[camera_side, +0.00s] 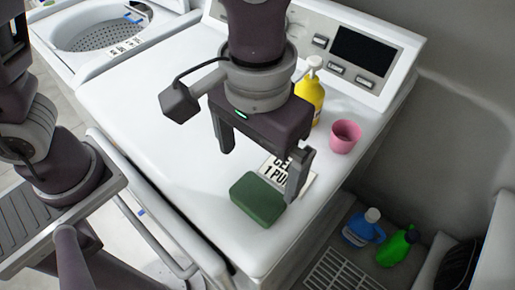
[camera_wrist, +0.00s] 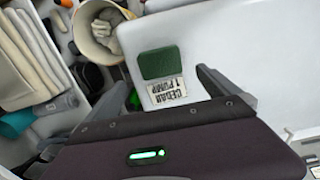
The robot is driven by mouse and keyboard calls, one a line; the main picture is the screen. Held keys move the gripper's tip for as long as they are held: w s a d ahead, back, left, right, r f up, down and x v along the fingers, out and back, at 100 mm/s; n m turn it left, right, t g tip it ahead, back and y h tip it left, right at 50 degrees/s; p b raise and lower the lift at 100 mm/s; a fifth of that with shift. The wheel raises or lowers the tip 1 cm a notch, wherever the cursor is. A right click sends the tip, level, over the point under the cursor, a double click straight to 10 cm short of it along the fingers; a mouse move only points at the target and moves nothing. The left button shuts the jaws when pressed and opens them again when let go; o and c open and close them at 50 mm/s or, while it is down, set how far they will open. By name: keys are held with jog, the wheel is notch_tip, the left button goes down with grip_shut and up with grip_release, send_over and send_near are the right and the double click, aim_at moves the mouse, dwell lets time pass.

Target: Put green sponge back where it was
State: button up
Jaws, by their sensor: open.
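The green sponge (camera_side: 257,198) lies on the white machine top near its front right edge, beside a printed card (camera_side: 288,174) reading "CEDAR 1 PUMP". In the wrist view the sponge (camera_wrist: 161,63) lies just beyond the card (camera_wrist: 178,93). My gripper (camera_side: 260,165) is open and empty above the machine top, with one finger close to the card and sponge in the side view. In the wrist view the fingers (camera_wrist: 182,85) are spread wide, and the sponge is beyond their tips. Whether a finger touches the sponge, I cannot tell.
A yellow pump bottle (camera_side: 309,98) and a pink cup (camera_side: 345,136) stand at the back right of the top. A blue bottle (camera_side: 363,228) and a green bottle (camera_side: 397,247) stand lower, right of the machine. The top's left side is clear.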

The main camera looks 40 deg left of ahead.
jog(key=w+a+r+t, duration=0.1)
jog(key=a+r+t, duration=0.1)
jog(key=a+r, duration=0.6)
jog(key=s+a+t, duration=0.1)
jog(key=s+a, duration=0.2)
jog(key=a, duration=0.4)
jog(key=s+a+t, duration=0.2)
jog(key=s+a, duration=0.2)
jog(key=a, duration=0.4)
jog(key=shift+t, duration=0.3)
